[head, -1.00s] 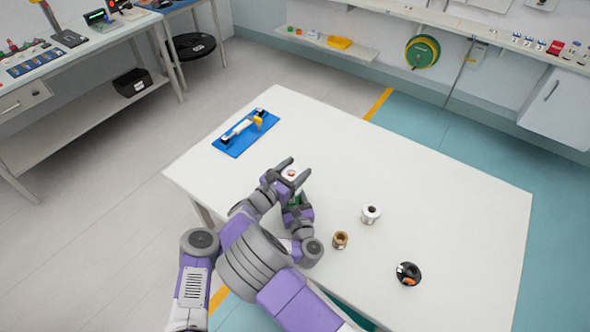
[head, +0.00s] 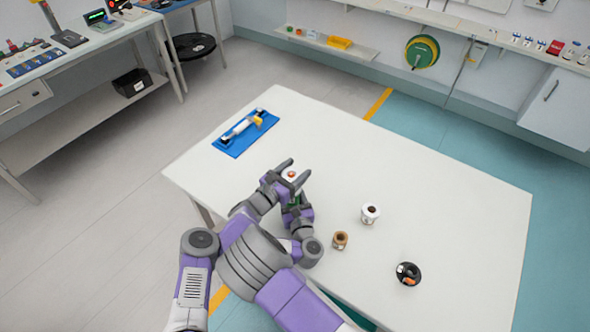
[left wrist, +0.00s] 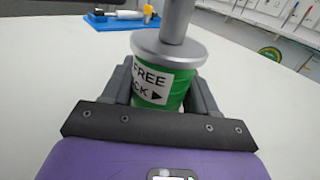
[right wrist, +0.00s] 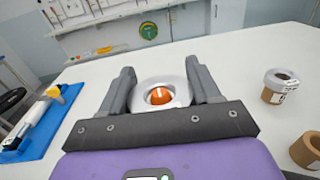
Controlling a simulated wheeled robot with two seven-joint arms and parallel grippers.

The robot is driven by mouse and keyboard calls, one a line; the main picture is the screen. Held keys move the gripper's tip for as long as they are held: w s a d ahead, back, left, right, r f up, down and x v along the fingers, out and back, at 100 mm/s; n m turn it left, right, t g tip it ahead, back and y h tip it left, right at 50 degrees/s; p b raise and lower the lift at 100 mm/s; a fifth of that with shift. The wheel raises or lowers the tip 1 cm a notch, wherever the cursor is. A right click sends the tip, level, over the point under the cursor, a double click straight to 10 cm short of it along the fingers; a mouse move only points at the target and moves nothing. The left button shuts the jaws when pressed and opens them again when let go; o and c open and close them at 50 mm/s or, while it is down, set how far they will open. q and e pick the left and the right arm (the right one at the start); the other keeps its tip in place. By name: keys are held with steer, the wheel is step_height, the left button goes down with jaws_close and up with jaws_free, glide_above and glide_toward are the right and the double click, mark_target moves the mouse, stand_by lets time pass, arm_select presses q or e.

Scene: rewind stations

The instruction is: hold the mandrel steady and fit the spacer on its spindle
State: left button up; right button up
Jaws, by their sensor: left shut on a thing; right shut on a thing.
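The mandrel has a green body (left wrist: 176,97) with a printed white label, a grey metal flange and a grey spindle (left wrist: 177,20). My left gripper (left wrist: 160,85) is shut on the green body and holds it upright. An orange round spot (right wrist: 158,96) shows in the spacer's hole. I cannot tell whether it is the spindle's tip, or whether the spacer is around it.
On the white table (head: 440,190) stand a white-topped roll (head: 370,213), a brown roll (head: 340,240) and a black round piece (head: 407,273). A blue tray (head: 240,138) with a white tool lies at the far left. The table's far middle is clear.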

steer(key=shift+f, duration=0.75)
